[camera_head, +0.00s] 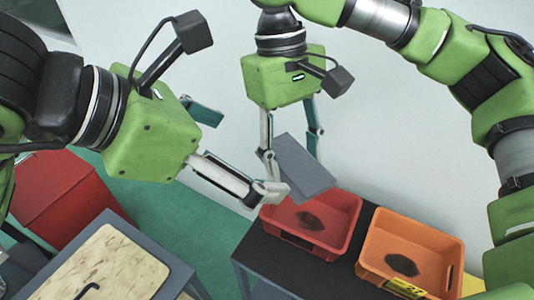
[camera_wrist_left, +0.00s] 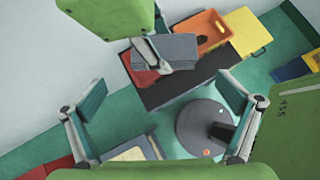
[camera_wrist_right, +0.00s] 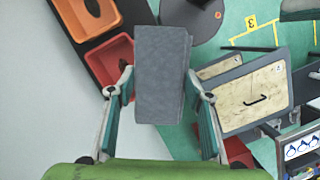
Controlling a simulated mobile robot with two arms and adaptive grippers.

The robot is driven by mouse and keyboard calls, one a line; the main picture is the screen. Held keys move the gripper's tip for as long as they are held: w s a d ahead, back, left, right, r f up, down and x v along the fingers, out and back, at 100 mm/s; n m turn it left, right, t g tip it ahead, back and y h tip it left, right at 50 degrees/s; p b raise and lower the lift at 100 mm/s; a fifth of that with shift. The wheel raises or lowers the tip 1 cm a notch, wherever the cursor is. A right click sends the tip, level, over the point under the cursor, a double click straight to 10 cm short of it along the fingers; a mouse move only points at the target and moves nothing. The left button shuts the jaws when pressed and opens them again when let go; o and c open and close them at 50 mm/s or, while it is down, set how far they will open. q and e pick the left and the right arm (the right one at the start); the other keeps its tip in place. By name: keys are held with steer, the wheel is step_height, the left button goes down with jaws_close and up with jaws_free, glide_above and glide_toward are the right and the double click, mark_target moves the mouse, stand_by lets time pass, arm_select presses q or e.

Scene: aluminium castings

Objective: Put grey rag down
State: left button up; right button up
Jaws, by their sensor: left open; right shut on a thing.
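The grey rag (camera_head: 303,168) looks like a flat, folded slab. My right gripper (camera_head: 292,155) is shut on it and holds it in the air, tilted, above the back left of the red box (camera_head: 349,211). In the right wrist view the rag (camera_wrist_right: 160,75) sits between both fingers. It also shows in the left wrist view (camera_wrist_left: 178,48). My left gripper (camera_head: 245,155) is open and empty, to the left of the right gripper. One of its fingertips appears close to the rag in the head view; whether they touch I cannot tell.
The red box and an orange box (camera_head: 455,262), each with a dark patch inside, stand on a black table (camera_head: 268,250). A bench with a pale wooden top (camera_head: 100,262) is at the lower left, before a red bin (camera_head: 62,195). A round dark base (camera_wrist_left: 203,125) stands on the green floor.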

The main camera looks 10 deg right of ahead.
mark_target(283, 163)
arm_select(q)
steer(key=x, duration=1)
steer(key=shift+w+d+f, duration=0.1)
steer(key=shift+d, duration=0.05)
steer(key=c, duration=0.9)
arm_select(e)
steer(key=o, duration=1.6)
steer(key=shift+c, duration=0.2)
steer(key=shift+r, duration=0.1)
